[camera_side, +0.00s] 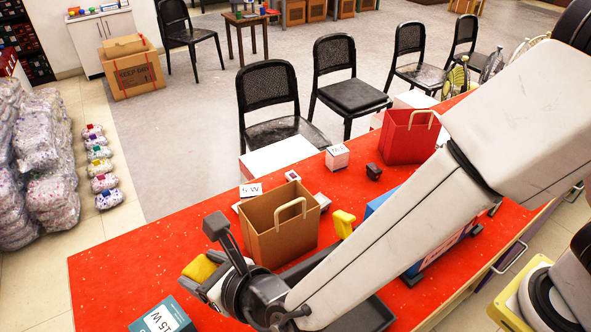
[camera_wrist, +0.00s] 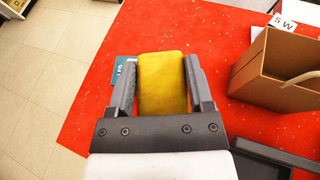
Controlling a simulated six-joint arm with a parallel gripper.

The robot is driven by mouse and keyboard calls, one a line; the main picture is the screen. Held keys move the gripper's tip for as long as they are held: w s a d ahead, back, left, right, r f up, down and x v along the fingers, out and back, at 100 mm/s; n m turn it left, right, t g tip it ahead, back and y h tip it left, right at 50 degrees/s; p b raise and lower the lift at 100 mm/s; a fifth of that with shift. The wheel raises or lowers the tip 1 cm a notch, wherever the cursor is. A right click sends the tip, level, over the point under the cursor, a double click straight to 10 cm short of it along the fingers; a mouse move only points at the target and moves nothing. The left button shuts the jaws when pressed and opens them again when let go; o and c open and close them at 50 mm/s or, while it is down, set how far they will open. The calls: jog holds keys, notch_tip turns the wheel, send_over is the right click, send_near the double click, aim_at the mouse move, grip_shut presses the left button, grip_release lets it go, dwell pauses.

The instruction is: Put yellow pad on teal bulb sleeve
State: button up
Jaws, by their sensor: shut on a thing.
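My gripper (camera_side: 206,260) is shut on the yellow pad (camera_side: 199,269), near the front left of the red table. In the wrist view my gripper (camera_wrist: 160,62) has a finger on each side of the yellow pad (camera_wrist: 163,88). The teal bulb sleeve (camera_side: 162,317) lies on the table at the bottom of the side view, marked "15 W" and cut off by the edge. The pad is held apart from it.
A brown paper bag (camera_side: 283,238) stands right of my gripper, with a dark tray (camera_side: 366,318) nearby. A second yellow piece (camera_side: 343,222), a red bag (camera_side: 405,140) and small boxes stand farther back. The red table (camera_side: 120,262) is bare at the left.

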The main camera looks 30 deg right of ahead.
jog(key=w+a+f, duration=0.7)
jog(key=shift+w+f, duration=0.25)
jog(key=shift+w, duration=0.05)
jog(key=shift+w+a+f, duration=0.15)
jog(key=shift+w+f, duration=0.1)
jog(key=shift+f, duration=0.1)
jog(key=shift+f, duration=0.1)
jog(key=shift+w+a+f, duration=0.1)
jog(key=shift+f, duration=0.05)
jog(key=shift+w+a+f, duration=0.1)
jog(key=shift+f, duration=1.5)
jog(key=shift+f, duration=0.15)
